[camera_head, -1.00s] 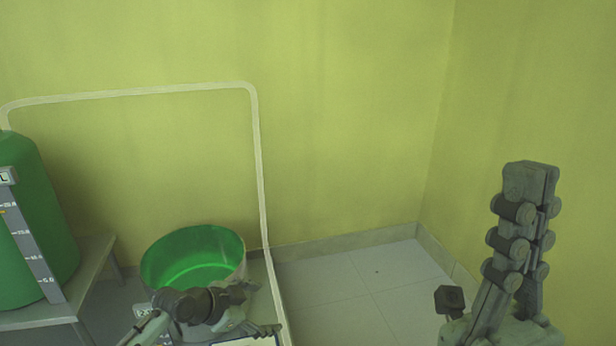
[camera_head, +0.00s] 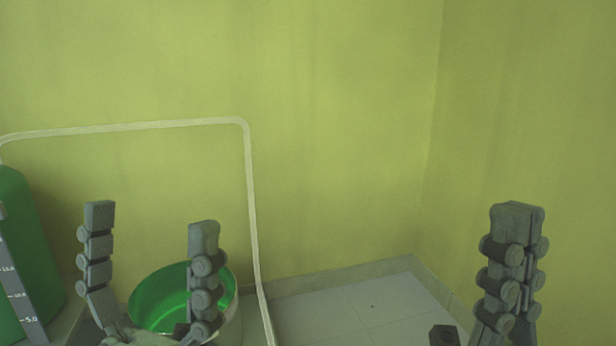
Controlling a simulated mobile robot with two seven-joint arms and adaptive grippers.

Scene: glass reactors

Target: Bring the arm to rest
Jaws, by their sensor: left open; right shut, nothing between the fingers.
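My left gripper (camera_head: 150,215) points up at the lower left with its two fingers wide apart and nothing between them. Its right finger stands in front of the green vessel from this viewpoint. My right gripper (camera_head: 517,207) points up at the lower right, its fingers together and empty, in front of the yellow wall. The lower parts of both grippers and the arms are cut off by the bottom edge.
An open green vessel (camera_head: 160,299) stands behind the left gripper. A tall green tank (camera_head: 30,260) with a level scale is at the left edge. A white pipe (camera_head: 251,190) runs along the yellow wall (camera_head: 340,120).

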